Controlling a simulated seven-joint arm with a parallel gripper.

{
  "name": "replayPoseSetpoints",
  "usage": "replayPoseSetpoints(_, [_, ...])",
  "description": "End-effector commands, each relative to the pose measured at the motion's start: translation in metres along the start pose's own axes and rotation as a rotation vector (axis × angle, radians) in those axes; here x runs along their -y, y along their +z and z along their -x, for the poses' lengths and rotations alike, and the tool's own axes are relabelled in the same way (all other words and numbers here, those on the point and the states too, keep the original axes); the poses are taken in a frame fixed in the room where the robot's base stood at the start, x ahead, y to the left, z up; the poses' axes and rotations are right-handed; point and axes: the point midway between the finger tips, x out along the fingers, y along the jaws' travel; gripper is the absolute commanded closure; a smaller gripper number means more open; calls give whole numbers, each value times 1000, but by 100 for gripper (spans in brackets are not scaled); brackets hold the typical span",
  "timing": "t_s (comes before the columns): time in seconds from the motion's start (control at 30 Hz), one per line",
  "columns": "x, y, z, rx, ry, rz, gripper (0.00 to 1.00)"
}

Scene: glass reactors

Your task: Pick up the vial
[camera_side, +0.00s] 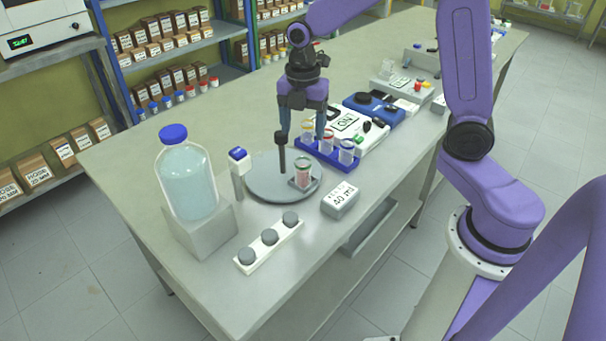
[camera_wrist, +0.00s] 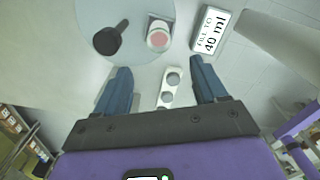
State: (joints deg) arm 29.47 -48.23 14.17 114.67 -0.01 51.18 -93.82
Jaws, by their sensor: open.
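A small glass vial (camera_side: 303,174) with a reddish inside stands upright on a round grey plate (camera_side: 262,187), beside a dark post. In the wrist view the vial (camera_wrist: 158,38) is seen from above, beyond the fingertips. Three more vials with yellow, red and blue rims stand in a blue rack (camera_side: 318,159) behind it. My gripper (camera_side: 302,132) is open, with blue fingers pointing down, above the table behind the plate. In the wrist view my gripper (camera_wrist: 160,68) has nothing between its fingers. The fingers are apart from the vial.
The dark post (camera_side: 282,155) rises close to the vial. A sign reading 40 ml (camera_side: 340,200) sits right of the plate. A white strip with grey caps (camera_side: 269,243) and a large blue-capped bottle (camera_side: 187,180) are in front and left. Devices line the back.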

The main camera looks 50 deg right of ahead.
Motion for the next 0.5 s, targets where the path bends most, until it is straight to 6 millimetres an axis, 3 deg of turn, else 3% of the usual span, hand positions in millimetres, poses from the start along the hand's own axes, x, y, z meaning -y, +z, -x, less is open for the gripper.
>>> replayPoseSetpoints(0.3, [1, 0, -56, 0, -4, -1, 29])
replayPoseSetpoints(0.5, [0, 0, -69, 0, 0, -1, 29])
